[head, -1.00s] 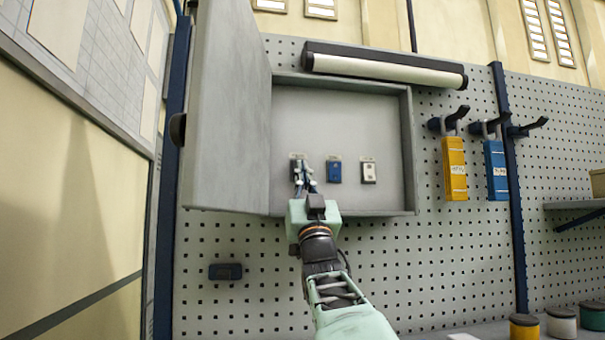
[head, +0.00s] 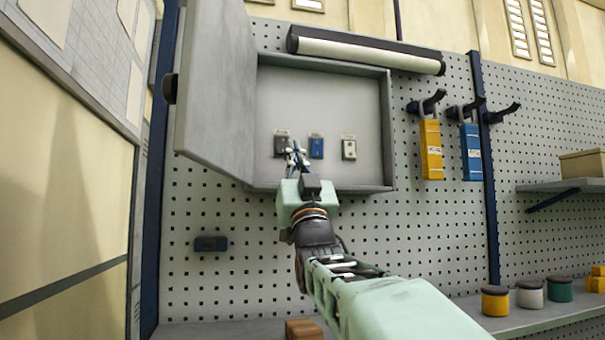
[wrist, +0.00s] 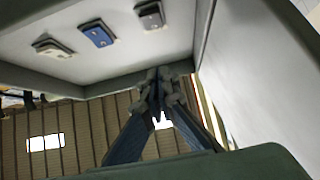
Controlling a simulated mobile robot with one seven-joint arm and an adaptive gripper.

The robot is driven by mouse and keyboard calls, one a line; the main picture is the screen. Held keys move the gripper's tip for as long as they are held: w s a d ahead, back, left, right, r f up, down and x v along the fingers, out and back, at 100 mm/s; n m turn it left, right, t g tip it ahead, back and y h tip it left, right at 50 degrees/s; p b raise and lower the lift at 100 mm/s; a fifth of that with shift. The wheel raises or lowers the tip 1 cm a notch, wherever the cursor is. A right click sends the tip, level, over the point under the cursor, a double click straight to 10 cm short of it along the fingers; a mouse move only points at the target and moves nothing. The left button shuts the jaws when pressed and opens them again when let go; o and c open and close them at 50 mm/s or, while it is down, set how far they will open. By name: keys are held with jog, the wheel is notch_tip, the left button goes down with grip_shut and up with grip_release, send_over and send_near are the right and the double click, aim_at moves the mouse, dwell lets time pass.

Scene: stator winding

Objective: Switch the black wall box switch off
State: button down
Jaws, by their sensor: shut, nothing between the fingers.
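The black switch (head: 280,146) is the leftmost of three in the open grey wall box (head: 318,189). It also shows at the top of the wrist view (wrist: 150,16). Beside it are a blue switch (head: 316,147) and a white switch (head: 349,149). My gripper (head: 296,150) is shut and empty, its tips in front of the gap between the black and blue switches. In the wrist view the tips (wrist: 161,80) appear apart from the black switch. The rocker position of the black switch is too small to tell.
The box door (head: 217,95) stands open on the left. A lamp bar (head: 365,50) is above the box. A small dark box (head: 211,243) is on the pegboard. Several jars stand on the bench at right.

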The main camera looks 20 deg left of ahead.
jog(key=s+d+f, duration=0.1)
jog(key=s+d+f+b, duration=0.1)
jog(key=s, duration=0.1)
jog(key=shift+s+f, duration=0.1)
jog(key=shift+f, duration=0.2)
dwell(0.4)
